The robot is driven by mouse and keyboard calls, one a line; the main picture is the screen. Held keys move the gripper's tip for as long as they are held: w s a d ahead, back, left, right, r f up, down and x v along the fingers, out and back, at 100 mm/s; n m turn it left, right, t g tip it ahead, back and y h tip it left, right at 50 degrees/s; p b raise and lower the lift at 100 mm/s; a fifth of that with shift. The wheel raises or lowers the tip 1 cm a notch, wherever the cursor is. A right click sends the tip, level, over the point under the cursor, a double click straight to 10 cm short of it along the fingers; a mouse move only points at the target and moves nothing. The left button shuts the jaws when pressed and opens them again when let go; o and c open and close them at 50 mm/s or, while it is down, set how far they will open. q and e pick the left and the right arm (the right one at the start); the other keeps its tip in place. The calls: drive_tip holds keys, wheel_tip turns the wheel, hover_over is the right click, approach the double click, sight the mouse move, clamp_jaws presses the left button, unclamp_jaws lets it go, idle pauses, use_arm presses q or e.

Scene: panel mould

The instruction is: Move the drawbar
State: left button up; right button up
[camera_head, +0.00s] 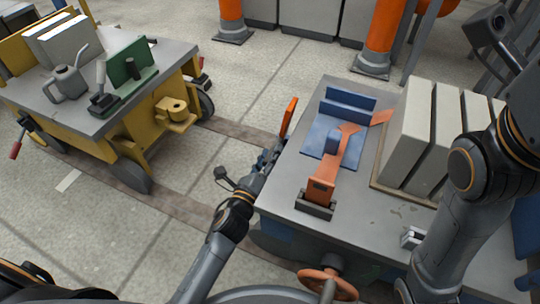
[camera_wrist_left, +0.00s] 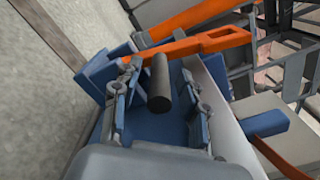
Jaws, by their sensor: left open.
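A flat orange bar (camera_head: 289,117), which I take for the drawbar, stands out at the left edge of the blue cart (camera_head: 290,199). In the left wrist view an orange bar (camera_wrist_left: 205,45) with a slot near its end runs across beyond my fingers; I cannot tell for sure that it is the same one. My left gripper (camera_head: 270,158) is at the cart's left side, below the bar. In the wrist view my left gripper (camera_wrist_left: 163,72) is open, its fingers on either side of a dark round handle (camera_wrist_left: 159,88), with no clear contact. My right gripper is not in view.
On the cart's grey top are a blue fixture (camera_head: 312,141) with an orange lever (camera_head: 327,172) and several pale slabs (camera_head: 408,128) at the right. A yellow cart (camera_head: 130,130) stands to the left, with open floor between.

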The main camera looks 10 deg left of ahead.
use_arm(q)
clamp_jaws()
drive_tip(key=shift+a, duration=0.1)
